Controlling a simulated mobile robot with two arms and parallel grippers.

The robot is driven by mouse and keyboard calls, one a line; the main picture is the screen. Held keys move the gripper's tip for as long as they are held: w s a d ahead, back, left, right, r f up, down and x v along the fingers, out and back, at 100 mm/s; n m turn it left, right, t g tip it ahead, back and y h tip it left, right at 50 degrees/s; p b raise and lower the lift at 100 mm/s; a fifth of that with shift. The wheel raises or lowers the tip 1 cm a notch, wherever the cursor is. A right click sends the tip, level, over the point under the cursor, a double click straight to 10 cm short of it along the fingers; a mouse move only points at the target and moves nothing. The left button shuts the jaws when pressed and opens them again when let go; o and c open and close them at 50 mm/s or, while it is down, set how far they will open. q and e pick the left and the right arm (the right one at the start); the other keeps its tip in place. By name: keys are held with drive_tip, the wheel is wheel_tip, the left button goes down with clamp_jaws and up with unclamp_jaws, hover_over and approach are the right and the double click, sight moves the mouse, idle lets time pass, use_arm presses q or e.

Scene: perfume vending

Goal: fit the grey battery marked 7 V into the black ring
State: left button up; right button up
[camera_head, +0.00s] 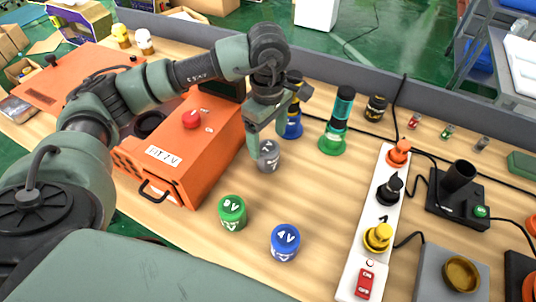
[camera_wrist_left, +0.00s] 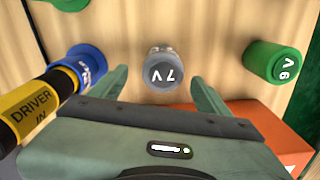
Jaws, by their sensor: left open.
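The grey battery (camera_head: 268,157) stands upright on the wooden table, right of the orange box. The left wrist view shows its top marked 7 V (camera_wrist_left: 162,70). My left gripper (camera_head: 267,134) is open above it, pointing down; in the left wrist view its fingers (camera_wrist_left: 160,86) lie on either side of the battery, with gaps on both sides. A black ring (camera_head: 149,123) shows at the left part of the orange box (camera_head: 185,150), partly hidden by my left arm. My right gripper is not in view.
A green battery (camera_head: 232,211) and a blue battery (camera_head: 285,241) stand nearer the front. A blue-based driver (camera_head: 292,122) and a green one (camera_head: 336,130) stand close behind and to the right. A white power strip (camera_head: 372,215) lies further right.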

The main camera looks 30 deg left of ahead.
sight(268, 146)
use_arm(q)
drive_tip(key=f, duration=0.1)
drive_tip(key=f+p, duration=0.1)
drive_tip(key=f, duration=0.2)
drive_tip(key=shift+s+d+f+p, duration=0.1)
drive_tip(key=shift+s+f+p, duration=0.15)
drive_tip(key=shift+f+p, duration=0.1)
drive_tip(key=shift+f, duration=0.45)
drive_tip(key=shift+w, duration=0.1)
clamp_jaws()
drive_tip(key=shift+r, duration=0.1)
